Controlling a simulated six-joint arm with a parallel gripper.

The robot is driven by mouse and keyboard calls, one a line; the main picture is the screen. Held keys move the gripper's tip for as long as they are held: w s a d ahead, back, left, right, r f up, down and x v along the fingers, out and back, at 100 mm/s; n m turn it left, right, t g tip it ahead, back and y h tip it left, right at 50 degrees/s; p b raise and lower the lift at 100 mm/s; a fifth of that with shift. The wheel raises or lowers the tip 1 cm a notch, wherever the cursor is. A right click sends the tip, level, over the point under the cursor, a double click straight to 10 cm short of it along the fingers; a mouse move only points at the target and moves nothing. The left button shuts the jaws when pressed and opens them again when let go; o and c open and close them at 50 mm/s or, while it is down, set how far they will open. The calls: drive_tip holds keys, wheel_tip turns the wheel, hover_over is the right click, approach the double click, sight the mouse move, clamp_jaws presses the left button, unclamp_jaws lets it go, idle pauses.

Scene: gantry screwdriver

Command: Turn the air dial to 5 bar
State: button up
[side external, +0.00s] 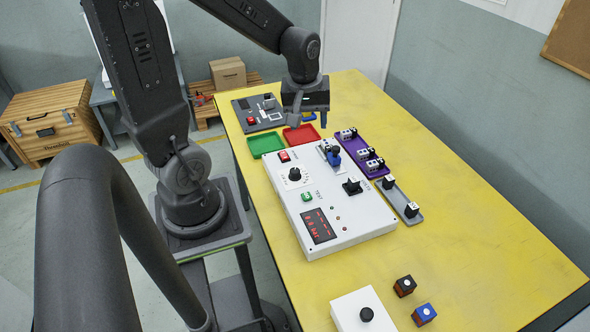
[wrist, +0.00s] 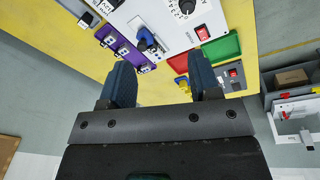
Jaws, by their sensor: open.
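A black dial knob (side external: 295,174) with a ring of marks sits on the white sloped control panel (side external: 350,232), near its far left corner. In the wrist view the same dial (wrist: 187,7) shows at the top edge, partly cut off; its numbers are too small to read surely. My gripper (side external: 297,112) is above the far end of the table, beyond the panel and apart from the dial. In the wrist view my gripper (wrist: 162,75) has its two dark fingers spread with nothing between them. The panel's red display (side external: 319,226) cannot be read.
A red rocker switch (side external: 284,156), a green button (side external: 307,196) and a blue-handled part (side external: 333,155) sit near the dial. Green (side external: 265,144) and red (side external: 301,136) trays lie beyond the panel. A purple rail (side external: 362,157) stands right.

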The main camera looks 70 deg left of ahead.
sight(295, 170)
drive_tip(key=a+f+n, duration=0.2)
drive_tip(key=f, duration=0.5)
drive_tip(key=a+f+n+g, duration=0.1)
drive_tip(key=a+f+n, duration=0.1)
drive_tip(key=f, duration=0.4)
drive_tip(key=a+f+n, duration=0.1)
drive_tip(key=a+f, duration=0.1)
drive_tip(key=f, duration=0.5)
drive_tip(key=shift+s+f+n+g+h, duration=0.3)
drive_tip(key=shift+s+n+h, duration=0.1)
drive_tip(key=c, duration=0.9)
